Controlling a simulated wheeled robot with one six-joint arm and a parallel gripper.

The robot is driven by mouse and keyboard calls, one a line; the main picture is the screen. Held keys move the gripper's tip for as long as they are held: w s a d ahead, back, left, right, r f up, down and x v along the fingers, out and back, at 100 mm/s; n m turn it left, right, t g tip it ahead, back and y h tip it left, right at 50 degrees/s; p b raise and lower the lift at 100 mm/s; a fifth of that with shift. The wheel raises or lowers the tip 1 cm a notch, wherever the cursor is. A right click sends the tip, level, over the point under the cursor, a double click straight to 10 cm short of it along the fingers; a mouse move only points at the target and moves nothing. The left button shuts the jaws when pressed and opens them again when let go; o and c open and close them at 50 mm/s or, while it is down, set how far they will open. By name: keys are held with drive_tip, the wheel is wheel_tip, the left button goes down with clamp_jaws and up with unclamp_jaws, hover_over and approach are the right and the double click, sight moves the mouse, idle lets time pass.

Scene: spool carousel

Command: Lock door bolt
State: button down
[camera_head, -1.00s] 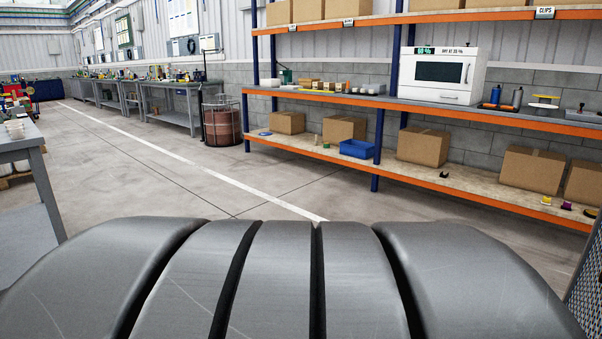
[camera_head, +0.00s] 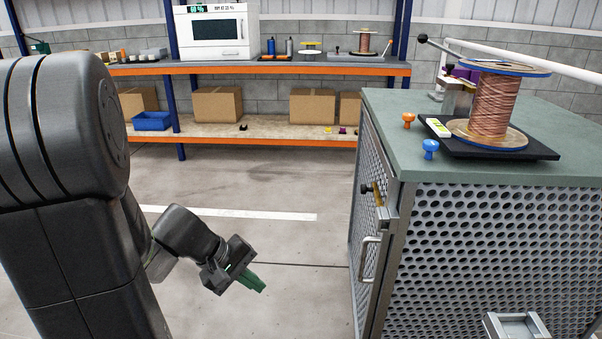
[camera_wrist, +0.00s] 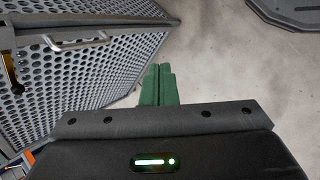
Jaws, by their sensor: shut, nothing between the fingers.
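The door bolt (camera_head: 378,193) is a brass-coloured rod with a dark knob, mounted on the front edge of a perforated metal cabinet (camera_head: 490,250). The cabinet door (camera_head: 362,215) is a narrow mesh panel seen edge-on, with a pale bar handle (camera_head: 370,258) below the bolt. I cannot tell whether the bolt is engaged. My gripper (camera_head: 252,282), with green fingers, is shut and empty, left of the door and lower than the bolt. In the wrist view the shut fingers (camera_wrist: 158,85) point past the mesh, with the handle (camera_wrist: 75,42) at upper left.
The cabinet's green top (camera_head: 400,150) carries a copper wire spool (camera_head: 495,105) on a black base, with orange (camera_head: 408,119) and blue (camera_head: 430,148) knobs near its edge. Shelving (camera_head: 240,130) with boxes stands behind. The floor between shelving and cabinet is clear.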

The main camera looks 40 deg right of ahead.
drive_tip(key=w+d+r+h+p, duration=0.2)
drive_tip(key=w+d+h+p, duration=0.1)
drive_tip(key=d, duration=0.7)
drive_tip(key=w+d+r+g+h+p, duration=0.1)
drive_tip(key=w+d+r+h+p, duration=0.1)
drive_tip(key=w+d, duration=0.4)
drive_tip(key=w+d+r+h+p, duration=0.1)
drive_tip(key=w+d+h+p, duration=0.3)
drive_tip(key=d, duration=1)
drive_tip(key=shift+w+r+m+h+p, duration=0.15)
drive_tip(key=shift+r+m+h+p, duration=0.2)
drive_tip(key=shift+h+p, duration=0.3)
drive_tip(key=s+d+p, duration=0.1)
drive_tip(key=s+d, duration=0.5)
drive_tip(key=d, duration=0.1)
drive_tip(key=shift+d, duration=0.2)
drive_tip(key=shift+r, duration=0.1)
